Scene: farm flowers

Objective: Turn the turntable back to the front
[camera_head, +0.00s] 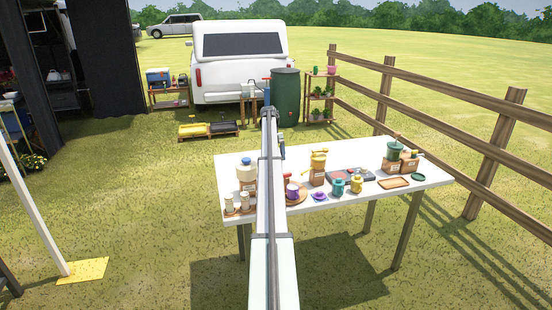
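A round brown wooden board (298,201), which looks like the turntable, lies on the white table. It is partly hidden behind my arm, which runs up the middle of the picture. A purple cup (292,191) and a small red-brown item (287,180) stand at its visible right side. Its left side and whatever stands there are hidden. A small grey part at the far end of my arm shows just right of the arm, above the table's back edge. My gripper's fingers cannot be made out.
On the white table (342,204), a blue-capped jar (246,172) and small shakers (230,202) stand left of my arm. A yellow-topped grinder (318,168), teal pot (338,188), yellow pot (356,185) and green grinder (394,150) stand right. A wooden fence (388,85) runs beyond.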

